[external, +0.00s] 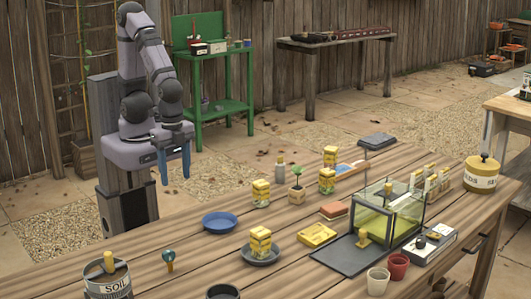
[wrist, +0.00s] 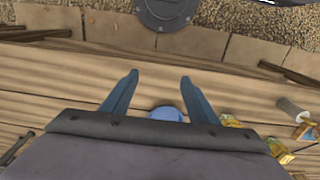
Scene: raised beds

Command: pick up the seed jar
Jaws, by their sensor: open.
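Several small jars with yellow lids and yellow labels stand on the wooden table: one near the middle (external: 261,193), one on a dark saucer (external: 260,245), and two further back (external: 327,181) (external: 330,156). A larger yellow canister with lettering (external: 482,176) stands at the right end; I cannot tell which is meant by the seed jar. My gripper (external: 174,166) is open and empty, pointing down beyond the table's far left edge, apart from every jar. In the wrist view its fingers (wrist: 159,78) are spread, and yellow jars (wrist: 230,121) show at lower right.
A blue plate (external: 221,222) lies on the table nearest my gripper.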

